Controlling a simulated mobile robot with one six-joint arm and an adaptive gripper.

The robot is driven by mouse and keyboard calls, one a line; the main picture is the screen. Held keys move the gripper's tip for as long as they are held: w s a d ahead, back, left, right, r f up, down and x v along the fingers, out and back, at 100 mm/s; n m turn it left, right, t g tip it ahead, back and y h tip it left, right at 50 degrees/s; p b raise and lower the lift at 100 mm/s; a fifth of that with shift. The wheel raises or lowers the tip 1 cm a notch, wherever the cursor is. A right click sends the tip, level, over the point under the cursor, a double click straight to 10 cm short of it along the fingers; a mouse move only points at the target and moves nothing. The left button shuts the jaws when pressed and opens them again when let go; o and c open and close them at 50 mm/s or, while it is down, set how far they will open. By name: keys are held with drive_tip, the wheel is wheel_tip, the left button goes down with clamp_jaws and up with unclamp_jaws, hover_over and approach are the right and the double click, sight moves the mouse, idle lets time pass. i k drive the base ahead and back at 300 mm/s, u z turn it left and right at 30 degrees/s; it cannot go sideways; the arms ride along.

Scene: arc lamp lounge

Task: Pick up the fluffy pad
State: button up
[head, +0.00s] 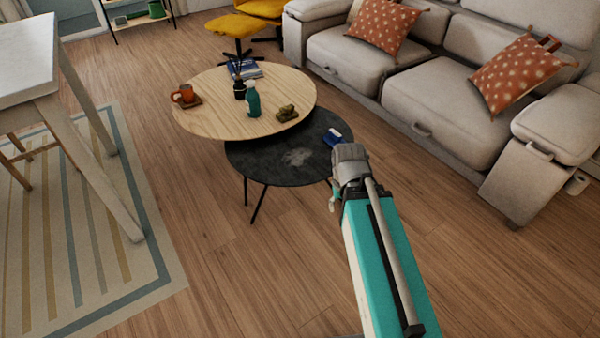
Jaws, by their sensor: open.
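My gripper (333,198) shows only in part, at the end of my arm, to the right of the black table and nearer to me than the pad. It is open and apart from the pad. My arm and wrist hide most of the gripper.
A blue and white item (333,137) lies on the black table's right side. The higher wooden round table (215,118) overlaps it behind, carrying a teal spray bottle (253,100), an orange mug (184,94) and other items. A sofa (440,105) stands right; the front floor is clear.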

sight(334, 138)
drive_tip(key=k, duration=0.95)
drive_tip(key=z, duration=0.75)
drive_tip(key=i, duration=1)
drive_tip(key=u, duration=0.05)
